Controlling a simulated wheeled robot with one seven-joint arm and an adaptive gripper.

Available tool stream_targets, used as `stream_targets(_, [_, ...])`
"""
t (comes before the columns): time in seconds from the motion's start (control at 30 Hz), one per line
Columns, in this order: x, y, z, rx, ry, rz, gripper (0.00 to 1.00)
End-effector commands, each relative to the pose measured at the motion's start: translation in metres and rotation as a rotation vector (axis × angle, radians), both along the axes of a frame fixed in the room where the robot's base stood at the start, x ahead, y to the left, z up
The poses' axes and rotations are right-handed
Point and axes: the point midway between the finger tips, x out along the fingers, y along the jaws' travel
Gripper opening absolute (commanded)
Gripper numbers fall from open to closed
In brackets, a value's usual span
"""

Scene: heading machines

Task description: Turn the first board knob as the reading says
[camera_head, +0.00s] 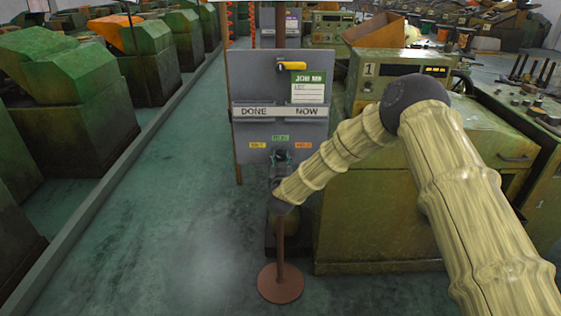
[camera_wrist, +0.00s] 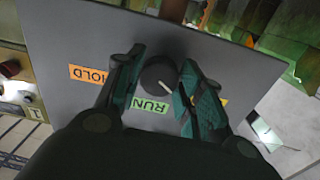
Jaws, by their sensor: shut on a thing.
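The board (camera_head: 252,135) stands on a post with a round red-brown base. Its dark round knob (camera_wrist: 158,72) sits between my fingers in the wrist view. The knob's white pointer line slants to the lower right there, between the green RUN label (camera_wrist: 150,105) and a mostly hidden yellow label (camera_wrist: 224,101). The orange HOLD label (camera_wrist: 90,75) is on the left. My gripper (camera_wrist: 161,82) is shut on the knob, one teal finger on each side. In the head view my gripper (camera_head: 281,157) hides the knob. Machine 1's display (camera_head: 434,71) shows orange digits too small to read.
The board also carries a yellow handle (camera_head: 292,65), a job card (camera_head: 308,87) and a DONE/NOW strip (camera_head: 279,112). Green machine 1 (camera_head: 375,220) stands close on the right, beside my arm. The floor to the left is clear.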

Motion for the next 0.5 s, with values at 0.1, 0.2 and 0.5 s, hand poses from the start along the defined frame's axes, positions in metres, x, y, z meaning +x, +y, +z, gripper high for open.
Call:
stream_targets(0.1, [0.0003, -0.0007, -0.003, 0.049, -0.001, -0.001, 0.14])
stream_targets(0.2, [0.0004, -0.0005, -0.0039, 0.111, -0.001, -0.001, 0.14])
stream_targets(0.5, [0.0004, -0.0003, -0.005, 0.375, -0.002, -0.001, 0.14])
